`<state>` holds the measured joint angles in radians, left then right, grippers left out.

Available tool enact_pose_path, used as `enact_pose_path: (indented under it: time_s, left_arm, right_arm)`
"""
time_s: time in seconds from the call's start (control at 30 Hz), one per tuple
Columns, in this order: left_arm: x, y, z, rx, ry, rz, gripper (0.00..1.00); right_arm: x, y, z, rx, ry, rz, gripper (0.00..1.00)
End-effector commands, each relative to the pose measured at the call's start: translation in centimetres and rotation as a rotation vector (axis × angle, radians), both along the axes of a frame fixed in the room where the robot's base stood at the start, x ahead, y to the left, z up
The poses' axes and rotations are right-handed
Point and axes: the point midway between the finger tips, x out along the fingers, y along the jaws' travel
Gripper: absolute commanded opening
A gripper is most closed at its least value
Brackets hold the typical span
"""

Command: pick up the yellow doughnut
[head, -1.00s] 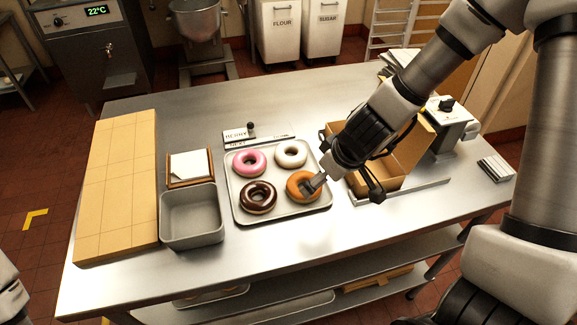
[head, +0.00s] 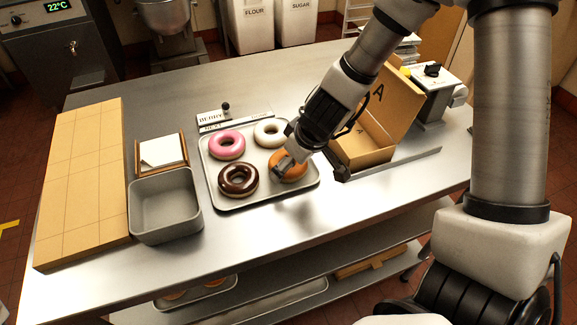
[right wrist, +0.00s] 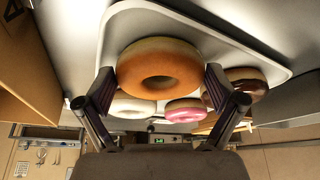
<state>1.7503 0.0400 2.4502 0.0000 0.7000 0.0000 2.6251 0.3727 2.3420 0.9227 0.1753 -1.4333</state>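No plainly yellow doughnut shows. The closest in colour is an orange-brown glazed doughnut (head: 292,172) at the front right of a metal tray (head: 262,199), partly hidden by my right gripper (head: 287,165). In the right wrist view my right gripper (right wrist: 159,90) is open, with one finger on each side of this orange doughnut (right wrist: 135,78) and small gaps showing. A pink doughnut (head: 227,153), a white doughnut (head: 270,141) and a chocolate doughnut (head: 238,190) share the tray. My left gripper is not in view.
An open cardboard box (head: 366,148) stands right of the tray, close to my right arm. A grey bin (head: 165,231), a paper holder (head: 162,151) and a wooden board (head: 80,185) lie left. A small sign (head: 210,117) stands behind the tray. The table front is clear.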

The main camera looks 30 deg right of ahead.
Motion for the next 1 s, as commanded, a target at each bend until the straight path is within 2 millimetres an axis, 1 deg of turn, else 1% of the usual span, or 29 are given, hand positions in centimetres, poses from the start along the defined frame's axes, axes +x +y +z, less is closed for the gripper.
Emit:
enact_pose_path:
  time_s: [0.27, 0.37, 0.47, 0.57, 0.7, 0.8, 1.0]
  left_arm:
    - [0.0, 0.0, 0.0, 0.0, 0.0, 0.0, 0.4]
    - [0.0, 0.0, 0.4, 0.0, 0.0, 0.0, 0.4]
    - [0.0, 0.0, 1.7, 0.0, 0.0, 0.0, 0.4]
    - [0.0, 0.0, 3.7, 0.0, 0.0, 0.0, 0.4]
    - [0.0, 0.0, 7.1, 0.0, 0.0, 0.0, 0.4]
    - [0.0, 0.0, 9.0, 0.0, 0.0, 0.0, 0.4]
    - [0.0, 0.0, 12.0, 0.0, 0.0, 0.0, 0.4]
  right_arm:
    - [0.0, 0.0, 0.0, 0.0, 0.001, 0.0, 0.59]
    - [0.0, 0.0, 0.4, 0.0, 0.001, 0.0, 0.59]
    - [0.0, 0.0, 1.7, 0.0, 0.001, -0.001, 0.59]
    - [0.0, 0.0, 3.8, 0.0, 0.0, 0.001, 0.59]
    - [0.0, 0.0, 7.3, 0.0, 0.0, -0.001, 0.59]
    - [0.0, 0.0, 9.3, 0.0, 0.0, 0.001, 0.59]
    - [0.0, 0.0, 12.2, 0.0, 0.001, 0.0, 0.59]
